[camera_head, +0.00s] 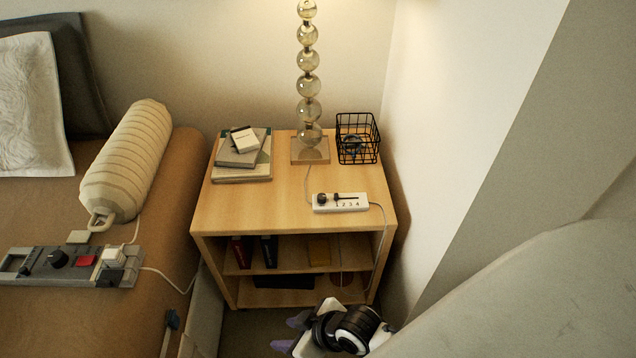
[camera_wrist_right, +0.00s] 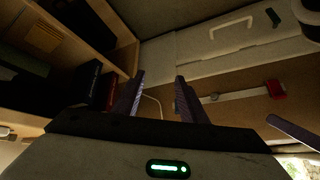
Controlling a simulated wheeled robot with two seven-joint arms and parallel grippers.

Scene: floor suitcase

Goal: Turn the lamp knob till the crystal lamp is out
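The crystal lamp (camera_head: 309,86) stands at the back of the wooden nightstand (camera_head: 250,205), a stack of clear balls on a square base. Its top is cut off, and a warm glow there shows it lit. A cord runs from it to a white control box (camera_head: 350,205) marked 1 2 3 4. A dark round knob (camera_head: 322,199) sits at the box's left end, beside a dark lever. My right gripper (camera_head: 291,334) is low in front of the nightstand, below the box and apart from it. In the right wrist view its fingers (camera_wrist_right: 158,100) are spread and empty. My left gripper is not in view.
Books (camera_head: 242,160) and a black wire basket (camera_head: 357,138) flank the lamp. Shelves below hold dark and red books. A grey panel (camera_head: 72,265) with a black knob and red button lies on the bed at left. The wall is close at right. The nightstand's front left top is clear.

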